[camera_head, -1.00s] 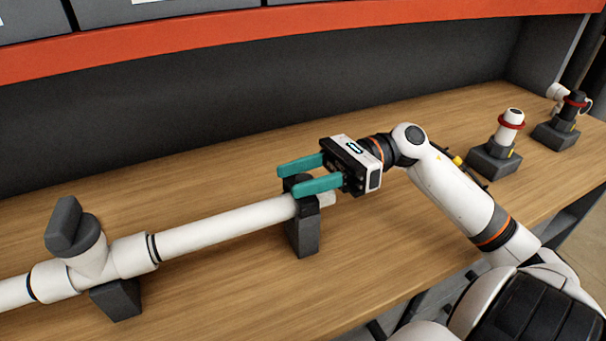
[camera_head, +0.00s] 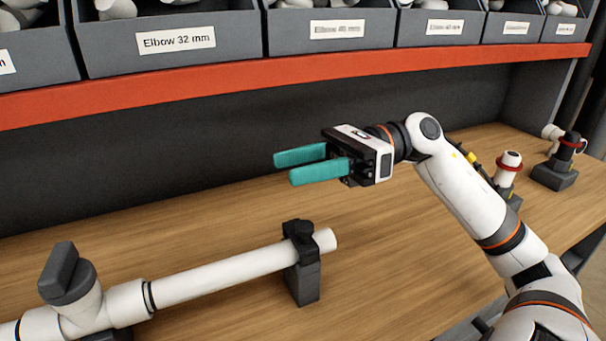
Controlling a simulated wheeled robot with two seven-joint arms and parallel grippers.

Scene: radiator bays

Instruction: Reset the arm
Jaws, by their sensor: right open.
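My right gripper (camera_head: 312,164) is in the middle of the head view, with its two teal fingers pointing left. The fingers are apart, with nothing between them. It hangs above the bench, clear of the white pipe (camera_head: 225,275) and its dark clamp stand (camera_head: 303,280). My right arm (camera_head: 465,195) reaches in from the lower right. My left gripper is not in view.
The pipe runs on the wooden bench (camera_head: 400,260) to a grey-handled valve (camera_head: 70,285). Above the bench is a red shelf edge (camera_head: 200,88) with labelled grey bins (camera_head: 170,45). Two upright fittings on dark bases, a nearer one (camera_head: 507,172) and a farther one (camera_head: 560,160), stand at right.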

